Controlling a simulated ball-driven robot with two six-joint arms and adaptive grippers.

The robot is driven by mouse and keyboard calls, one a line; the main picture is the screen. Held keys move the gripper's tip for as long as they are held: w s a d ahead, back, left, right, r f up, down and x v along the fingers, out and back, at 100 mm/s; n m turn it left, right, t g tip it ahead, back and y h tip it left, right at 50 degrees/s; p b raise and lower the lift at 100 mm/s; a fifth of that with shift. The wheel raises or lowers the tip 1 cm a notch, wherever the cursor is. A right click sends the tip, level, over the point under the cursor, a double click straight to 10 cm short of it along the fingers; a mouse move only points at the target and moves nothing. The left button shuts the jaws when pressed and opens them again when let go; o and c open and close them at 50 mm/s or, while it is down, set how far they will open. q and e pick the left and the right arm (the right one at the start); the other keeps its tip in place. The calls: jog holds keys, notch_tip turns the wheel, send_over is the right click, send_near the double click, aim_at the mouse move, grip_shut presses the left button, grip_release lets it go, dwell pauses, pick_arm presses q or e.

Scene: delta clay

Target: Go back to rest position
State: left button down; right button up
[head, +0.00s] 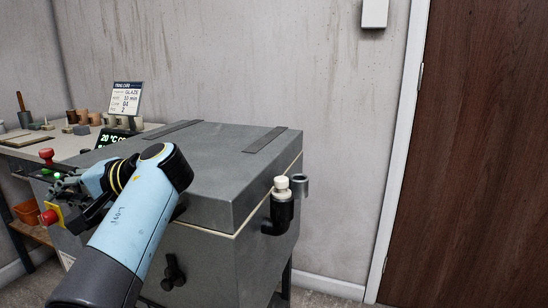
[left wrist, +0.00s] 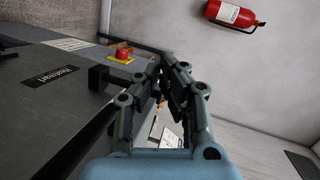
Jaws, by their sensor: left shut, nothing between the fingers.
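My left arm reaches up in front of a grey kiln (head: 225,165) in the head view. My left gripper (head: 60,187) is at the kiln's left side, partly hidden behind my wrist. In the left wrist view my left gripper (left wrist: 173,62) has its fingers close together, with nothing held between them. It is apart from the kiln's side, near a red button on a yellow plate (left wrist: 122,55). My right gripper is in neither view.
The kiln lid is down. A black elbow pipe with a white plug (head: 280,190) sticks out at its right. A table with small pots (head: 75,145) and a firing card (head: 126,99) stand behind left. A brown door (head: 480,150) is right. A fire extinguisher (left wrist: 236,14) hangs on the wall.

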pick_arm(q)
jog(key=s+f+h, duration=0.6)
jog(key=s+f, duration=0.9)
jog(key=s, duration=0.1)
jog(key=s+d+m+h, duration=0.1)
jog(key=s+d+h, duration=0.35)
jog(key=s, duration=0.35)
jog(key=s+d+h, duration=0.4)
jog(key=s+d, duration=0.1)
jog(key=s, duration=0.3)
jog(key=s+a+f, duration=0.1)
jog(key=s+f, duration=0.1)
jog(key=f, duration=1)
jog(key=s+a+f, duration=0.1)
jog(key=a+f, duration=0.1)
jog(key=f, duration=1.1)
jog(key=s+f+g, duration=0.1)
jog(key=s+f, duration=1.4)
jog(key=s, duration=0.4)
jog(key=shift+s+a+f+g+y, duration=0.2)
jog(key=shift+s+a+g+y, duration=0.05)
jog(key=shift+a+g+y, duration=0.1)
